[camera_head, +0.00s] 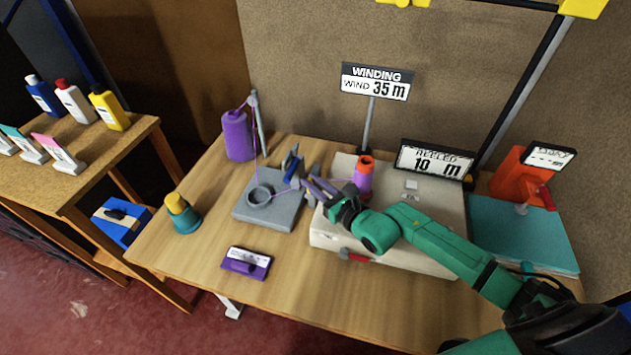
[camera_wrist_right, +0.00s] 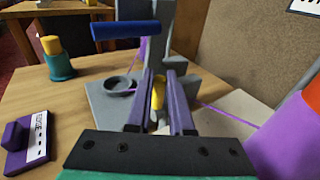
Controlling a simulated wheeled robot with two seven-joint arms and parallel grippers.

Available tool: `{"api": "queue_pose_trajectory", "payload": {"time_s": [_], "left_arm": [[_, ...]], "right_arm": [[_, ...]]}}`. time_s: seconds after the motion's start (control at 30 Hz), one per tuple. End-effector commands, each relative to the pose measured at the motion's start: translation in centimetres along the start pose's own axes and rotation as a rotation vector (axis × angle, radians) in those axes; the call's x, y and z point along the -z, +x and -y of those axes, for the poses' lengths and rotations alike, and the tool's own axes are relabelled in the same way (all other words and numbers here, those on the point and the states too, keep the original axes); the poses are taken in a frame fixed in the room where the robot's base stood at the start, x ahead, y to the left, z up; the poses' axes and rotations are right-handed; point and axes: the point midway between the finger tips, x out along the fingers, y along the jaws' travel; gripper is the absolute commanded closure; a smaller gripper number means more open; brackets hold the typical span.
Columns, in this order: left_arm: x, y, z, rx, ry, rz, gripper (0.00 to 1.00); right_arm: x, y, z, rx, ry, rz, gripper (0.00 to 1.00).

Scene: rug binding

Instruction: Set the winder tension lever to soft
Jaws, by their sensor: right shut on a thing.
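A grey stand (camera_head: 270,205) with a ring and upright parts sits mid-table, with purple yarn running through it. It also shows in the wrist view (camera_wrist_right: 102,102). My right gripper (camera_head: 312,188) is at the stand's right side, beside the beige winder base (camera_head: 325,233). In the wrist view its two purple fingers (camera_wrist_right: 158,108) are closed on a small upright yellow piece (camera_wrist_right: 158,90), which looks like a lever. I see no soft marking, and the fingers hide its lower end. My left gripper is out of view.
A blue bar (camera_wrist_right: 125,29) stands over the grey stand near my fingers. An orange-ended purple spool (camera_head: 363,175) is close behind my gripper. A purple yarn cone (camera_head: 237,135), a yellow-topped teal pot (camera_head: 182,212) and a purple labelled block (camera_head: 247,262) stand around.

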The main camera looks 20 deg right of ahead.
Motion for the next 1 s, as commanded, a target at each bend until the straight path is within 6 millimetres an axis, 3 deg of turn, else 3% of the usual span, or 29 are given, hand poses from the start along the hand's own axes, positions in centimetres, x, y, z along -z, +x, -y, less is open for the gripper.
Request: {"api": "queue_pose_trajectory", "payload": {"time_s": [0.33, 0.6, 1.0], "left_arm": [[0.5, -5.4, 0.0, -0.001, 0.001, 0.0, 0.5], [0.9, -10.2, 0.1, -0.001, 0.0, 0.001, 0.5], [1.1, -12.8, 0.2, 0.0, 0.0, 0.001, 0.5]], "right_arm": [[-1.3, 1.3, -1.1, 0.015, -0.138, -0.225, 1.0], [-1.1, 2.4, -1.8, 0.024, -0.253, -0.394, 1.0], [-0.1, 3.2, -2.2, 0.032, -0.339, -0.514, 1.0]]}}
